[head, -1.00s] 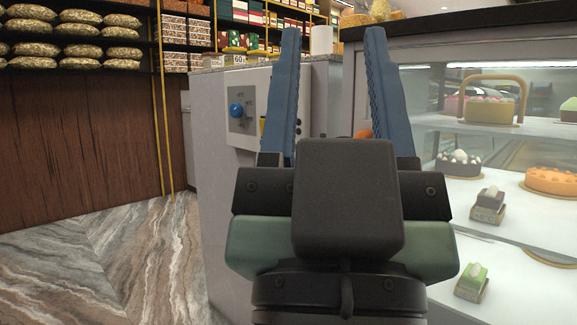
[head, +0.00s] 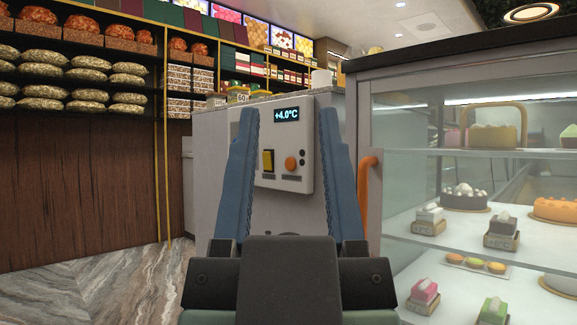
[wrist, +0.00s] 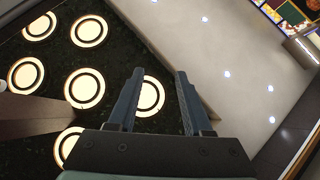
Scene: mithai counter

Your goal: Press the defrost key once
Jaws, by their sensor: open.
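A pale control panel (head: 292,148) is on the grey cabinet end in the head view, seen between my gripper's fingers. I cannot read which key is defrost. In the wrist view the gripper (wrist: 160,72) faces the ceiling.
A glass sweets case (head: 470,165) with an orange handle (head: 369,195) stands close on the right. Shelves with packets (head: 75,75) line the back left. Marble floor (head: 95,293) is clear at the lower left. Jars stand on the counter above the panel.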

